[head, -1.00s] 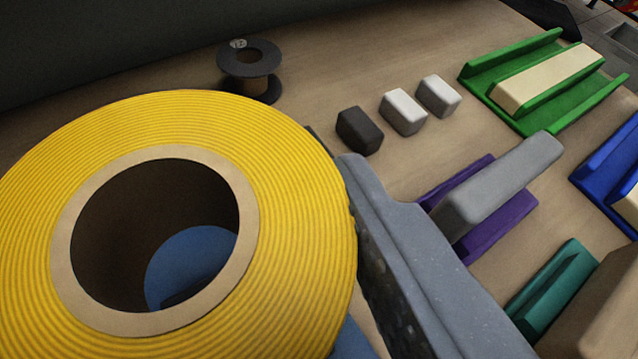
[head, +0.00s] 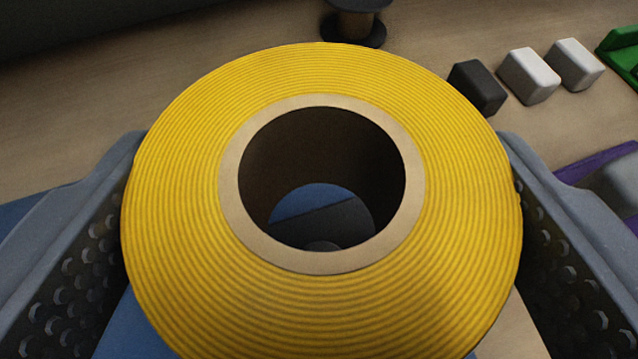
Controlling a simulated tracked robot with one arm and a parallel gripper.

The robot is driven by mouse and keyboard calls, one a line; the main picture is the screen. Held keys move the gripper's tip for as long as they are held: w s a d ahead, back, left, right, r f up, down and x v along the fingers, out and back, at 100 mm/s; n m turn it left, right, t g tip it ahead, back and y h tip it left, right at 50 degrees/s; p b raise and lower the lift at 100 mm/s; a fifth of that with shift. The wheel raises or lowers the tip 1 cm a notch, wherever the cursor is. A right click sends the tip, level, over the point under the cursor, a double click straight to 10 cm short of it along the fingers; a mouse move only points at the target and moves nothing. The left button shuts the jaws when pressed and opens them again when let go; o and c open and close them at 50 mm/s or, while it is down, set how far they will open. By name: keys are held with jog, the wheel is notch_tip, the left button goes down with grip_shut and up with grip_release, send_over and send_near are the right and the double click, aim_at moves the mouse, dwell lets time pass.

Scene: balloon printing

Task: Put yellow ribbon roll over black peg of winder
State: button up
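The yellow ribbon roll (head: 460,215) fills the middle of the head view, its tan core and open hole facing me. My gripper (head: 320,150) is shut on it, with one grey finger against each side. Through the hole I see a blue surface and a dark grey shape with a small rounded lighter part at the bottom. I cannot tell whether this dark shape is the winder's black peg. The roll hides most of what lies below it.
A black spool (head: 353,25) stands behind the roll at the top edge. A black block (head: 477,87) and two white blocks (head: 530,76) sit to the right. Green (head: 622,50) and purple (head: 595,160) holders show at the right edge. Bare wood lies at upper left.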

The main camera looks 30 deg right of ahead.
jog(key=shift+f+b, duration=0.95)
jog(key=shift+f, duration=2.8)
jog(key=shift+s+f, duration=0.1)
jog(key=shift+f, duration=0.25)
jog(key=shift+f, duration=0.25)
jog(key=o, duration=0.9)
jog(key=shift+o, duration=0.8)
jog(key=shift+s+a+f, duration=0.1)
jog(key=shift+f, duration=0.15)
jog(key=v, duration=0.4)
jog(key=p+v, duration=0.1)
jog(key=v, duration=0.3)
jog(key=r+p+v, duration=0.1)
jog(key=v, duration=0.3)
jog(key=shift+r, duration=0.25)
jog(key=shift+s+a+r, duration=0.2)
jog(key=shift+s+a, duration=0.2)
jog(key=shift+s, duration=0.15)
